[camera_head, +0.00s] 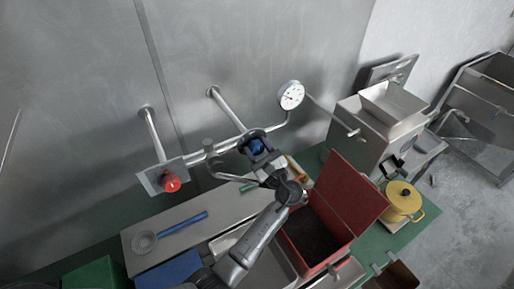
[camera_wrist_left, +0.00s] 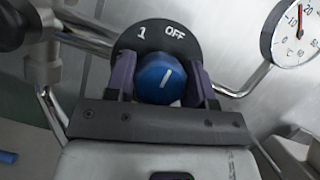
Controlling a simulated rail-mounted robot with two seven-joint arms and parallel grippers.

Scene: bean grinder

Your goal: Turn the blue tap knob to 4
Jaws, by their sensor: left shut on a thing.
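The blue tap knob (camera_head: 257,147) sits on the pipework at the wall, left of the gauge. My left gripper (camera_wrist_left: 163,82) is shut on the blue knob, one finger on each side. My right gripper is not in view.
A red tap knob (camera_head: 170,182) is on the left of the pipe. A round gauge (camera_head: 291,95) is to the right of the blue knob.

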